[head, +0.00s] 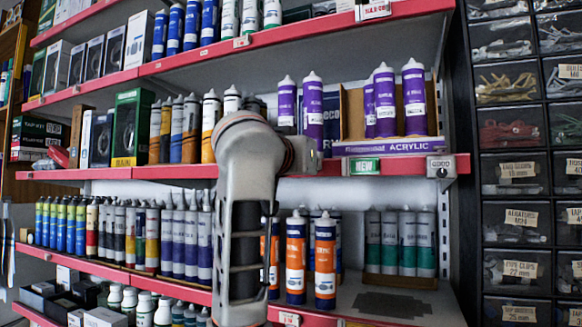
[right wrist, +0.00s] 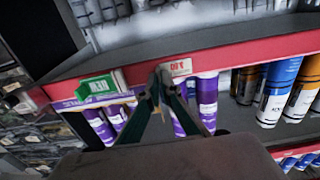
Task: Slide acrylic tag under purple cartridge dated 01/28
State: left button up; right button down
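Two purple cartridges (head: 313,112) stand at the front of the upper shelf. More purple cartridges (head: 414,98) stand in a box marked ACRYLIC (head: 398,143) to their right. No date is legible. My right gripper (right wrist: 161,75) is at the red shelf rail, its fingertips together. A small pale tag with red lettering (right wrist: 178,67) sits on the rail right beside the tips, apparently touching them. Its lettering is too small to read surely. My right arm hides the tag and fingertips in the head view. My left gripper is not in view.
A green NEW sign (head: 363,166) and a white label (head: 440,167) are on the same rail (head: 407,169) to the right. Orange-and-blue cartridges (head: 325,260) stand on the shelf below. Small-parts drawers (head: 515,175) stand at the far right.

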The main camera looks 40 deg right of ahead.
jog(key=shift+s+d, duration=0.1)
jog(key=shift+s, duration=0.25)
jog(key=c, duration=2.3)
grip_release()
jog(key=v, duration=1.2)
